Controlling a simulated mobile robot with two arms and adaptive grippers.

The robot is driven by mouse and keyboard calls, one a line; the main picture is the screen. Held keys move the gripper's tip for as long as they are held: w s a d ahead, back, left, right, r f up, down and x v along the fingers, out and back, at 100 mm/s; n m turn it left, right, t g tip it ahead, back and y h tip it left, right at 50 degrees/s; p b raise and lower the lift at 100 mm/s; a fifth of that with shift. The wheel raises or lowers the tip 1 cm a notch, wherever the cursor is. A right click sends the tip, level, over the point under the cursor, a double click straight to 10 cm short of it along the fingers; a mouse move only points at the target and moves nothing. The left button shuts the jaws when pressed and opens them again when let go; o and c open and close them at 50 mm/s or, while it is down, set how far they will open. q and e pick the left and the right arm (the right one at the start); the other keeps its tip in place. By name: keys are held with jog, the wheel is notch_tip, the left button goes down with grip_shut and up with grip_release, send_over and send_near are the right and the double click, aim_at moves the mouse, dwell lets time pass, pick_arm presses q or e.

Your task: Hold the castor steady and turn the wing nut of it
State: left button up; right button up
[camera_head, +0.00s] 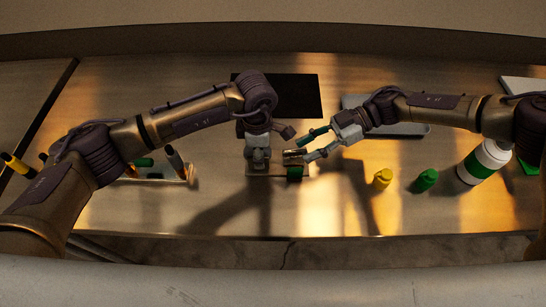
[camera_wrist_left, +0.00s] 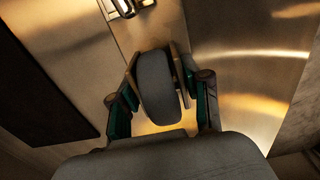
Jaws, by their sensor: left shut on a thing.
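My left gripper (camera_head: 258,157) points down at the middle of the table. In the left wrist view its teal fingers (camera_wrist_left: 163,103) are shut on the castor, whose dark grey wheel (camera_wrist_left: 158,85) sits between metallic side plates. In the head view my left gripper and arm largely hide the castor. My right gripper (camera_head: 302,150) comes in from the right, its fingers spread apart. Its tips are close to a small metallic piece (camera_head: 292,155) just right of my left gripper. Whether they touch it is unclear. I cannot make out the wing nut.
A small board (camera_head: 262,173) with a green item (camera_head: 294,173) lies under the grippers. A black mat (camera_head: 295,95) and grey tray (camera_head: 405,129) lie behind. A tool holder (camera_head: 150,180) stands left.

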aim_at(295, 149)
pick_arm(q)
jog(key=shift+f, duration=0.1)
pick_arm(e)
jog(key=s+r+h, duration=0.1)
jog(key=s+a+r+n+g+h, duration=0.1)
jog(key=s+r+h, duration=0.1)
jog(key=shift+s+a+n+g+h, duration=0.2)
jog(key=shift+s+n+g+h, duration=0.1)
jog(key=w+d+r+m+t+h, duration=0.3)
jog(key=w+r+t+h, duration=0.1)
jog(key=w+r+t, duration=0.15)
jog(key=x, duration=1.2)
jog(key=shift+w+d+f, duration=0.25)
jog(key=shift+w+f, duration=0.05)
jog(key=shift+w, duration=0.1)
jog(key=shift+c, duration=0.3)
grip_shut()
jog(key=shift+w+n+g, duration=0.1)
jog(key=shift+n+g, duration=0.15)
jog(key=shift+n, duration=0.45)
jog(key=shift+o, duration=0.3)
grip_release()
jog(key=shift+r+h, duration=0.15)
jog(key=shift+h, duration=0.15)
